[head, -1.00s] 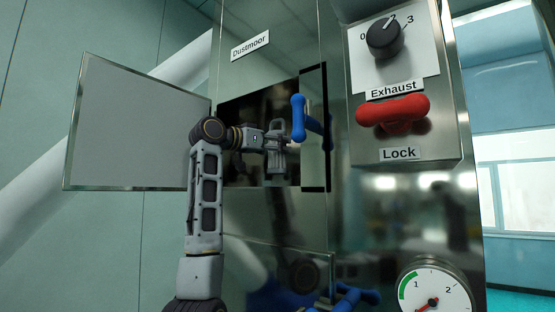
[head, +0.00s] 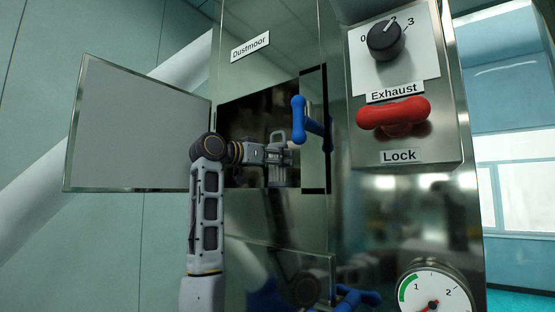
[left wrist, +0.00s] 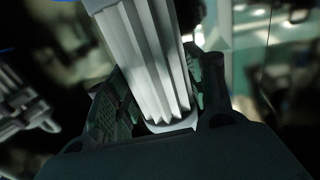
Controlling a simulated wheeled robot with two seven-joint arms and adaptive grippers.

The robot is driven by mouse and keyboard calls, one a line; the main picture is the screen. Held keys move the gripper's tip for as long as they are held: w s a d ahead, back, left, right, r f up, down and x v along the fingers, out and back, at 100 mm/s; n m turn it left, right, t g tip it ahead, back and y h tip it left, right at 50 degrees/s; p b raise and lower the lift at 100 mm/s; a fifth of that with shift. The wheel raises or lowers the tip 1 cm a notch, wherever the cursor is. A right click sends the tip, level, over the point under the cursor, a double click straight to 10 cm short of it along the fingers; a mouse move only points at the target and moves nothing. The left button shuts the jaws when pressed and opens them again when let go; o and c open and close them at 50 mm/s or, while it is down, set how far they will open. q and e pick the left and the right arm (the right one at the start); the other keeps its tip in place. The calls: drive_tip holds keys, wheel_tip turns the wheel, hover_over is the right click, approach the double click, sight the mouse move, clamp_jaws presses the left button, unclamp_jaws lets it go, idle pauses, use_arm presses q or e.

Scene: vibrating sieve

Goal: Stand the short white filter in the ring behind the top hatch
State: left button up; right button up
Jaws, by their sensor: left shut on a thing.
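The short white filter (left wrist: 150,60) shows in the left wrist view as a white pleated body, tilted in the picture. My left gripper (left wrist: 163,90) is shut on it, one finger on each side. In the head view my left gripper (head: 279,153) is at the dark opening of the top hatch (head: 250,115), below and left of a blue handle. The ring is not visible in either view; the inside of the opening is dark. My right gripper is not in view.
An open pale hatch door (head: 135,125) stands out to the left. A blue handle (head: 299,119) is close to my gripper at the opening's right side. Further right are a red lock handle (head: 393,116), the exhaust knob (head: 385,40) and a gauge (head: 435,290).

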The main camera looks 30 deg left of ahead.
use_arm(q)
drive_tip(key=shift+f, duration=0.2)
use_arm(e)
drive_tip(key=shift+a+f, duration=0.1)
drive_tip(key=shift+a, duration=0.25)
use_arm(q)
drive_tip(key=o, duration=1.1)
drive_tip(key=shift+r, duration=0.15)
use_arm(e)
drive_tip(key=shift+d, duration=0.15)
use_arm(q)
drive_tip(key=shift+s, duration=0.15)
drive_tip(key=b+v, duration=0.3)
drive_tip(key=v, duration=0.8)
drive_tip(key=shift+s+a, duration=0.2)
drive_tip(key=shift+s, duration=0.1)
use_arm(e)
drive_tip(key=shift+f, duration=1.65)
